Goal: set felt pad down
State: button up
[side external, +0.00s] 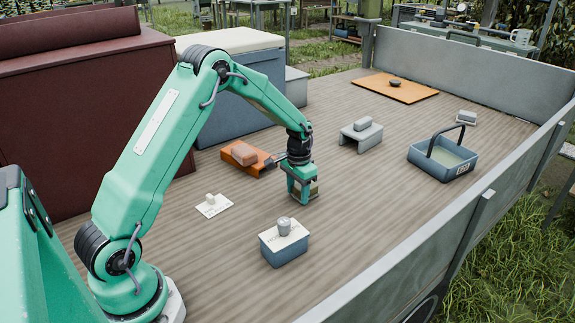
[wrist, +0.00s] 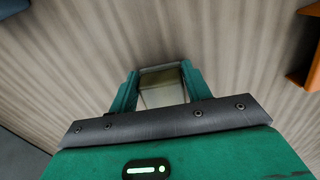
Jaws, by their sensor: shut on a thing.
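My gripper (side external: 303,192) is low over the middle of the wooden deck, pointing down. It is shut on the felt pad (side external: 315,187), a small tan-olive block mostly hidden by the fingers in the side view. In the wrist view the felt pad (wrist: 162,92) sits between the two green fingers of my gripper (wrist: 158,84), with a paler strip along its far edge. I cannot tell whether its underside touches the deck.
A blue box with a grey knob (side external: 284,228) stands in front. A grey stand (side external: 371,143) and a blue basket (side external: 428,164) are right. Bare deck (side external: 365,210) lies between my gripper and the right wall.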

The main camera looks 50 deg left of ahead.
aim_at(298, 189)
jog(key=shift+f, duration=0.1)
jog(key=o, duration=1)
jog(key=shift+r, duration=6.15)
